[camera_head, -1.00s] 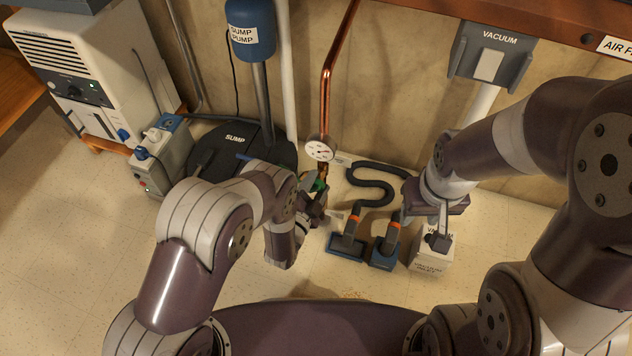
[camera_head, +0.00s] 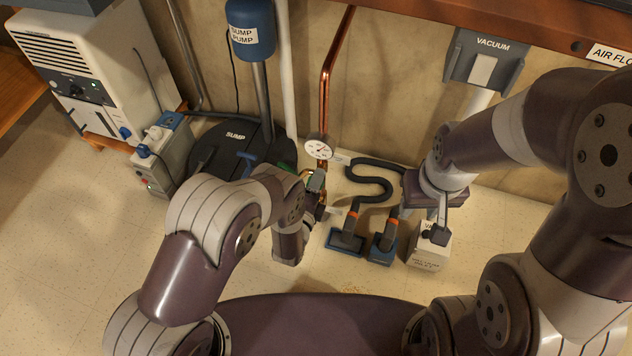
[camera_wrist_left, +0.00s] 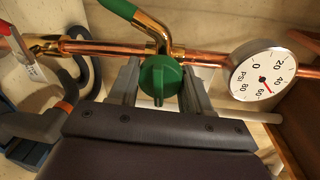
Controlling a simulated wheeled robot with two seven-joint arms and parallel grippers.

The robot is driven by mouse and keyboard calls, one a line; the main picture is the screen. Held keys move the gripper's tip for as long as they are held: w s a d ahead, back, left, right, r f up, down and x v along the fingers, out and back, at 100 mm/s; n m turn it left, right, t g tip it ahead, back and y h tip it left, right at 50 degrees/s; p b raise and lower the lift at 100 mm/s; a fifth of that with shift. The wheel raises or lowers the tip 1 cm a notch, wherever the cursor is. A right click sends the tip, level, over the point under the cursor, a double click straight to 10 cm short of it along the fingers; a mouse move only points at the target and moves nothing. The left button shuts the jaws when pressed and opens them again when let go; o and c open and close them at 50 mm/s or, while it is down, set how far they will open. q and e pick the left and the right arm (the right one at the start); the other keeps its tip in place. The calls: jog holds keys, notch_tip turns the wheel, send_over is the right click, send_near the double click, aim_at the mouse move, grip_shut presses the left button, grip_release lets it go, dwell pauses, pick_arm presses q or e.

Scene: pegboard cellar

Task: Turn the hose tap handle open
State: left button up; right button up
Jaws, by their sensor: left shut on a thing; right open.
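The green tap handle (camera_wrist_left: 160,82) sits below a brass valve body on the copper pipe (camera_wrist_left: 100,48) in the left wrist view. My left gripper (camera_wrist_left: 160,88) has one finger on each side of the handle and is shut on it. A green-sleeved hose or lever with a brass elbow (camera_wrist_left: 148,28) rises above the handle. In the head view my left gripper (camera_head: 316,188) is at the low end of the copper pipe (camera_head: 326,90) and largely hides the tap. My right gripper (camera_head: 437,232) is open, pointing down at the right.
The pressure gauge (camera_head: 319,148) is on the pipe just above my left gripper; its red needle reads near 60 in the wrist view (camera_wrist_left: 262,75). The sump pump (camera_head: 250,30), vacuum hose (camera_head: 375,180) and floor tools (camera_head: 346,240) stand close by. A white box (camera_head: 428,255) is below my right gripper.

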pick_arm(q)
jog(key=shift+m, duration=0.4)
jog(key=o, duration=1)
jog(key=shift+o, duration=0.2)
jog(key=shift+s+r, duration=0.1)
jog(key=shift+s, duration=0.2)
jog(key=p+v, duration=0.4)
jog(key=v, duration=0.8)
jog(key=shift+p, duration=0.4)
